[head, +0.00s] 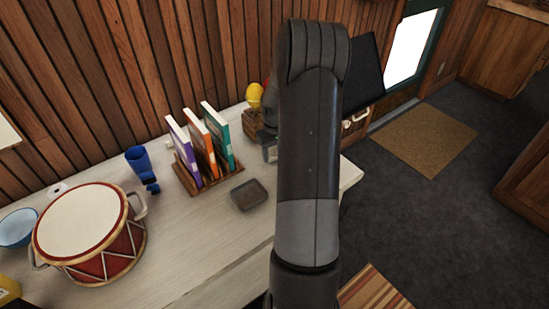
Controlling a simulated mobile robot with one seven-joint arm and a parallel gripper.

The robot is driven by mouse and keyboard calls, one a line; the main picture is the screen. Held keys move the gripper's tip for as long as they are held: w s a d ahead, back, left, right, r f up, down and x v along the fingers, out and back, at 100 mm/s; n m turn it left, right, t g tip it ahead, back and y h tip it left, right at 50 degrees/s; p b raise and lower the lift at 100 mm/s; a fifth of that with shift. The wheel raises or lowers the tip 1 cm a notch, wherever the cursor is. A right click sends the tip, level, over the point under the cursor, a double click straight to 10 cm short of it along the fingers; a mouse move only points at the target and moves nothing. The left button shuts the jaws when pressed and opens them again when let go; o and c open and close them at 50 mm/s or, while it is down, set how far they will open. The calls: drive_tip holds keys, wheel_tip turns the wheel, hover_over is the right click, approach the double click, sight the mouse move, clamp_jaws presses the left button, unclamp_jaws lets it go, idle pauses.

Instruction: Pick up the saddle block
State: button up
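I cannot pick out the saddle block for sure in the head view. My raised arm (309,150) stands upright across the middle and hides part of the table's right end. A dark shape with a grey piece (269,152) shows just left of the arm, beside a small wooden block-like thing (252,124) with a yellow object (254,95) above it. The dark shape may be part of my gripper, but its fingers are not clear. I cannot see whether it holds anything.
A black panel (366,82) stands behind my arm. Dark floor and a mat (425,138) lie right.

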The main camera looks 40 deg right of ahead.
drive_tip(key=c, duration=0.5)
wheel_tip(320, 180, up, 10)
idle(0.4)
